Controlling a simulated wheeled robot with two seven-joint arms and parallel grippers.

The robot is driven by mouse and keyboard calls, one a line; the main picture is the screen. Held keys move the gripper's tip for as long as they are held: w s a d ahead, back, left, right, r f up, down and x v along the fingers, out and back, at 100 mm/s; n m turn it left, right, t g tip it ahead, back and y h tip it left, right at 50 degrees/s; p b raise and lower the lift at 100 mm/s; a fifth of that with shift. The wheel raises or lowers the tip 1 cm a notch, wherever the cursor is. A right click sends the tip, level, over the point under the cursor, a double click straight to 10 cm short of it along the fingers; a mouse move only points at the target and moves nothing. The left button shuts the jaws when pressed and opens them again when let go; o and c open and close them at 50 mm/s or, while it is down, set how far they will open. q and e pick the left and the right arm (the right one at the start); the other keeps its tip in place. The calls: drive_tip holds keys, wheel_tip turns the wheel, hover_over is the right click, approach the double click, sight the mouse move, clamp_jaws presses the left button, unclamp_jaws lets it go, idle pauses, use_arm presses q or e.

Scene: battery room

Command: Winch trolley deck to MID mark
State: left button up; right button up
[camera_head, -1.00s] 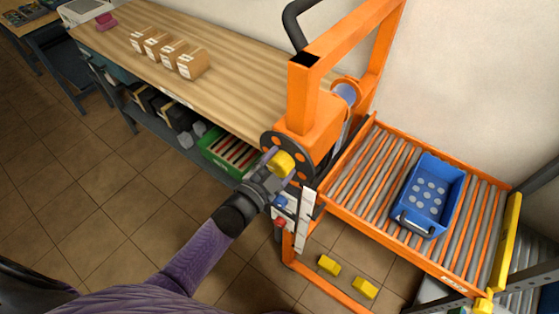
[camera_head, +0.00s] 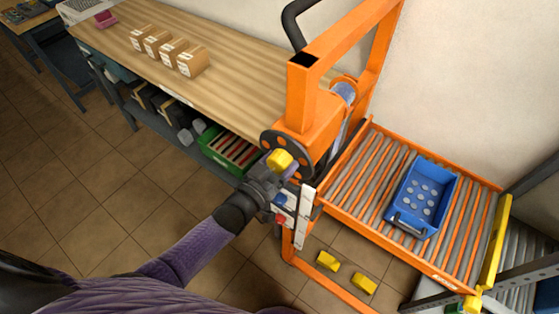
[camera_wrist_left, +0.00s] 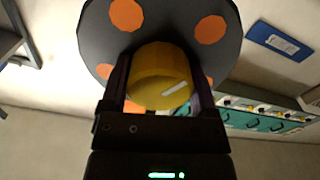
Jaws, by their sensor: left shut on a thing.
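The trolley's orange frame (camera_head: 302,105) stands right of the bench. Its roller deck (camera_head: 350,186) carries a blue crate (camera_head: 421,199). A dark winch wheel with orange spots (camera_head: 283,145) is on the frame's near side, with a yellow knob (camera_head: 280,160) on it. My left gripper (camera_head: 274,173) is at the wheel, shut on the yellow knob. In the left wrist view the knob (camera_wrist_left: 158,75) sits between both fingers (camera_wrist_left: 160,95), with the wheel (camera_wrist_left: 165,22) behind it. A white scale plate (camera_head: 305,216) hangs below the wheel; its marks are too small to read. My right gripper is not visible.
A wooden bench (camera_head: 235,80) with several small boxes (camera_head: 192,62) stands at left, a green crate (camera_head: 228,150) under it. Yellow blocks (camera_head: 328,261) lie on the floor by the frame's foot. A grey rack (camera_head: 510,270) stands at right. The tiled floor at left is clear.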

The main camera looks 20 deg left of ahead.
use_arm(q)
drive_tip(key=shift+f+n, duration=0.1)
drive_tip(key=shift+n, duration=1.1)
drive_tip(key=shift+s+n, duration=0.1)
drive_tip(key=shift+n, duration=1.4)
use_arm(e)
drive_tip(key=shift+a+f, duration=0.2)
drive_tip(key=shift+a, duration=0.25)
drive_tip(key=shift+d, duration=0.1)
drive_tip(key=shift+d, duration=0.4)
use_arm(q)
drive_tip(key=o, duration=1)
drive_tip(key=shift+c, duration=0.2)
drive_tip(key=shift+o, duration=0.7)
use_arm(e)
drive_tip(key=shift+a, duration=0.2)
